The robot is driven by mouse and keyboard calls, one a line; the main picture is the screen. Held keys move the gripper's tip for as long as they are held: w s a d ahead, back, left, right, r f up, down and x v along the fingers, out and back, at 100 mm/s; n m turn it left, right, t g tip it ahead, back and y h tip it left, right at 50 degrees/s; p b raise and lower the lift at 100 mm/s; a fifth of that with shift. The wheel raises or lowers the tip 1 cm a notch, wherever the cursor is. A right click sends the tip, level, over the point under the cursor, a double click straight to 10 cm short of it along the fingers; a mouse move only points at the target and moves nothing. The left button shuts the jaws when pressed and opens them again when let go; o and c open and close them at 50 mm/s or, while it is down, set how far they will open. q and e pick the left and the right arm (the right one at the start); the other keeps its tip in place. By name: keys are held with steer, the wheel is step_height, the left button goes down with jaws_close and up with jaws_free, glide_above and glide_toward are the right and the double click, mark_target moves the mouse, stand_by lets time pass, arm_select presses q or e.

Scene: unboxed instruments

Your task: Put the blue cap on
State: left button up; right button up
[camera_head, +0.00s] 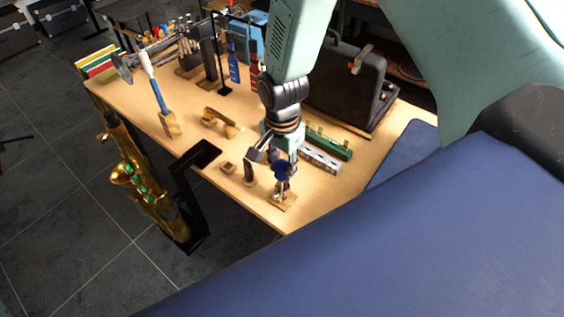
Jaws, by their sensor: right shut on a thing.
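The blue cap (281,169) is near the front edge of the wooden table (180,135), directly above a small wooden stand (284,202). A dark blue upright piece shows between cap and stand; I cannot tell whether the cap touches it. My right gripper (274,160) comes down from the top and is shut on the blue cap, its fingers partly covering it. My left gripper is not in view.
A green harmonica-like bar (330,144) and a silver one (319,160) lie right of the gripper. A black case (345,88) stands behind. The front left tabletop has some bare room.

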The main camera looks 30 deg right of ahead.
steer(key=shift+f, duration=0.4)
stand_by(0.6)
steer(key=shift+p, duration=0.3)
steer(key=shift+f+b, duration=1)
steer(key=shift+f, duration=0.75)
stand_by(1.5)
stand_by(0.4)
steer(key=o, duration=0.9)
steer(key=shift+r, duration=0.1)
steer(key=shift+c, duration=0.2)
steer(key=shift+r+p, duration=3)
